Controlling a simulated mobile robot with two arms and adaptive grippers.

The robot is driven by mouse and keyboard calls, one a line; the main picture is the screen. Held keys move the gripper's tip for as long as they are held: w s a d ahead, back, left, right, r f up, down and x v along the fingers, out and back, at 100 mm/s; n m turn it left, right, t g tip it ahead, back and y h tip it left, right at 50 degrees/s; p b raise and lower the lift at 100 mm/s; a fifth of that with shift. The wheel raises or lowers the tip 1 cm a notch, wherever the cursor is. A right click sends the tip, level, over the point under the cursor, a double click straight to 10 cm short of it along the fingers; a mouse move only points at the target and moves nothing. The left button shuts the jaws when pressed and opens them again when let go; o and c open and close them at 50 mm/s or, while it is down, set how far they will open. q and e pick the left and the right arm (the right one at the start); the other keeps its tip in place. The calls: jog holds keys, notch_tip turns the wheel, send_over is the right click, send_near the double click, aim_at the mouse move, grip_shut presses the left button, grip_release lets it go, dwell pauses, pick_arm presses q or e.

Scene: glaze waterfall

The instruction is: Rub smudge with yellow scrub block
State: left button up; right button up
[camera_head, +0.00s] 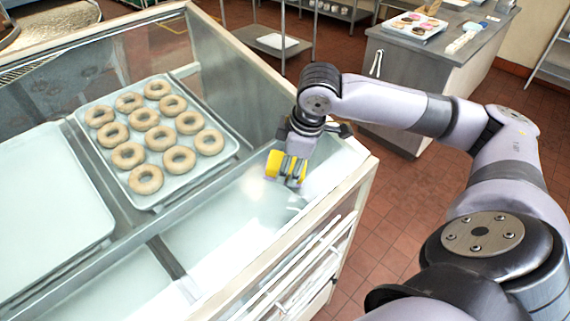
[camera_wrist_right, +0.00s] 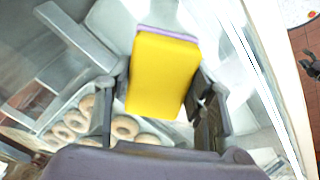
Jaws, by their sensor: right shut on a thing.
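The yellow scrub block (camera_head: 273,165) is between the fingers of my right gripper (camera_head: 296,160), which is shut on it. In the right wrist view the block (camera_wrist_right: 163,75) fills the middle, with a pale purple layer along its far edge and a finger on each side of it. The right gripper points down over the right part of the glass-walled case. I cannot tell whether the block touches the surface below. A faint greyish mark (camera_head: 296,201) shows on the pale surface just below the gripper; I cannot tell whether it is the smudge. My left gripper is not in view.
A tray (camera_head: 232,150) with several plain doughnuts lies left of the gripper. An empty pale tray (camera_head: 45,205) is at the far left. The case's wooden rim (camera_head: 362,175) runs close to the right of the gripper. A counter (camera_head: 440,60) stands behind.

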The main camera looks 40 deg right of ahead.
aim_at(244, 192)
jog(key=shift+r+p, duration=0.1)
jog(key=shift+p, duration=0.55)
jog(key=shift+s+a+p, duration=0.15)
jog(key=shift+a+p, duration=0.65)
jog(key=shift+a, duration=0.4)
jog(key=shift+s+a, duration=0.15)
jog(key=shift+a, duration=1.1)
jog(key=shift+s+a, duration=0.1)
jog(key=shift+a, duration=1.15)
jog(key=shift+s+a, duration=0.2)
jog(key=shift+a, duration=0.7)
jog(key=shift+s+a, duration=0.15)
jog(key=shift+a, duration=0.75)
jog(key=shift+w+r, duration=0.2)
jog(key=shift+w, duration=0.95)
jog(key=shift+w+d+r, duration=0.1)
jog(key=shift+w+d, duration=0.1)
jog(key=shift+d, duration=1.65)
jog(key=shift+d, duration=0.1)
